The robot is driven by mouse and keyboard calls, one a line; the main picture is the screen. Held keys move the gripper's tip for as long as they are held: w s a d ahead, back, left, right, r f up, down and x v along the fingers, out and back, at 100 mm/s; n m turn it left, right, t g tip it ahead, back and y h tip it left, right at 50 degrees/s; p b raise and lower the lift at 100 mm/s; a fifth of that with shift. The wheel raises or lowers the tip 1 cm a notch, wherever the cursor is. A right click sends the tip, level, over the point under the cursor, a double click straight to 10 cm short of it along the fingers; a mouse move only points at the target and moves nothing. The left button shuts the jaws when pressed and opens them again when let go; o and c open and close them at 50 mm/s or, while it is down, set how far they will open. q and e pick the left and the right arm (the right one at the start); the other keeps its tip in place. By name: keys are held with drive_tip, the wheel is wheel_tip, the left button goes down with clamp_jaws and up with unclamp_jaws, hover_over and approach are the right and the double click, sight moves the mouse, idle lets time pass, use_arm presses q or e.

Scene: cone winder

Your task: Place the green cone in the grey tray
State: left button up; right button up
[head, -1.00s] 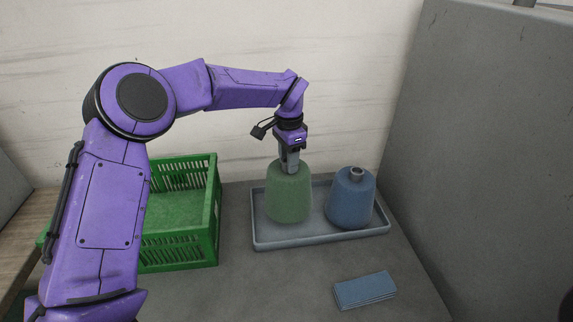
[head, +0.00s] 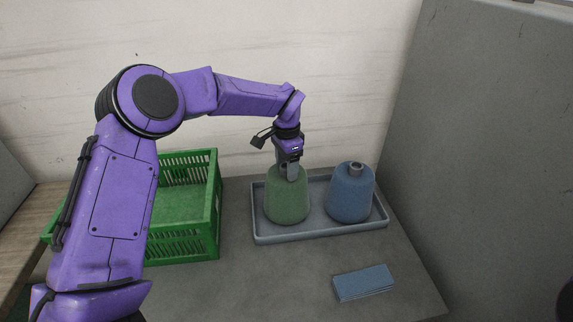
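The green cone (head: 287,203) is upright over the left half of the grey tray (head: 318,234). Its base appears to be at or very near the tray floor; I cannot tell whether it touches. My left gripper (head: 291,173) points down at the top of the green cone and appears shut on it; the fingers hide the cone's tip. A blue cone (head: 350,195) stands upright in the right half of the tray, apart from the green one. My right gripper is not in view.
A green slatted crate (head: 214,225) stands left of the tray, partly behind my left arm. A folded blue cloth (head: 363,283) lies on the grey table (head: 270,285) in front. A tall grey panel (head: 480,150) bounds the right side. The front middle table is clear.

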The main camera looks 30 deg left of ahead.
use_arm(q)
drive_tip(key=shift+r, duration=0.1)
wheel_tip(320, 180, up, 12)
drive_tip(key=b, duration=0.2)
